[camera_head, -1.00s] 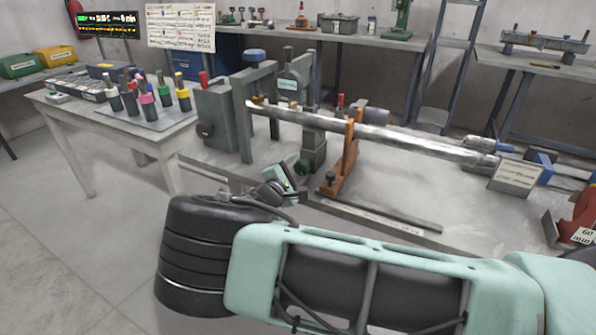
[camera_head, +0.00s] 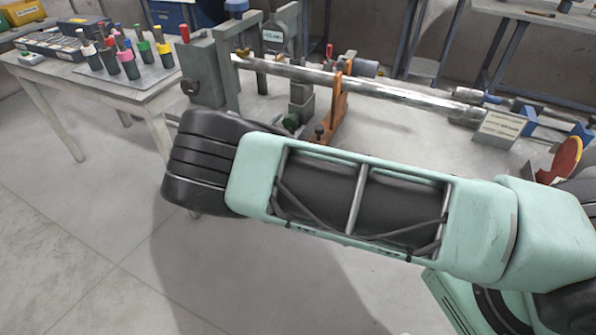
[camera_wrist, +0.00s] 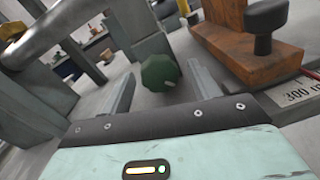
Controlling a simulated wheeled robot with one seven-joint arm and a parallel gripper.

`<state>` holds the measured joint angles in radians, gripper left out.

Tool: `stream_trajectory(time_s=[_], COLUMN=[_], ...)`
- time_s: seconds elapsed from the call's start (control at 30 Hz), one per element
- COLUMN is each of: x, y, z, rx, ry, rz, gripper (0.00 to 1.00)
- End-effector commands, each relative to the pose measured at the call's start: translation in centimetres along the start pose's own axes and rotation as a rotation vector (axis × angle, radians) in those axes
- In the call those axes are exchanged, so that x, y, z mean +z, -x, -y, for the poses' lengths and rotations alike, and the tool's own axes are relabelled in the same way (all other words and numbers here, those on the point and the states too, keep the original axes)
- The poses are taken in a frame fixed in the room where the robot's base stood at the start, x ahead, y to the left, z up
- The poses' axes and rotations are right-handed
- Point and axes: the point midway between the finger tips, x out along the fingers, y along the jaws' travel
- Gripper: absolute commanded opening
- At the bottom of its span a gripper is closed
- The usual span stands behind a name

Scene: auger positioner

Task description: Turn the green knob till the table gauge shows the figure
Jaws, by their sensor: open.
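The green knob (camera_wrist: 160,72) shows in the wrist view, between and beyond the two open fingers of my gripper (camera_wrist: 163,95). The fingers stand to either side of it in the picture; I see no contact. A pale mark shows on the knob's face. In the head view the knob (camera_head: 291,121) sits low on the grey post, left of the orange bracket. My gripper is hidden there behind my black wrist and arm. A gauge showing a figure is not clearly seen in either view now.
A long metal tube (camera_head: 350,82) runs across the rig through the orange bracket (camera_head: 333,110). In the wrist view an orange block with a black knob (camera_wrist: 265,25) stands close to my right finger. A table (camera_head: 120,88) with coloured-handled tools is at the left.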

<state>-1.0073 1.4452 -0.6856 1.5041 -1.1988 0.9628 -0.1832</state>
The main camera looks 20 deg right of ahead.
Motion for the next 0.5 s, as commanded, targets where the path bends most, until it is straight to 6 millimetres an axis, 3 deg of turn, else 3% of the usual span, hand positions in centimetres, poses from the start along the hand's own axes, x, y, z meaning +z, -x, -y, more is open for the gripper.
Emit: stream_trajectory(time_s=[0.07,0.5], x=[0.0,-0.1], y=[0.5,9.1], z=[-0.1,-0.1], rx=[0.002,0.004], ry=[0.076,0.064], rz=[0.003,0.004], gripper=[0.61,0.61])
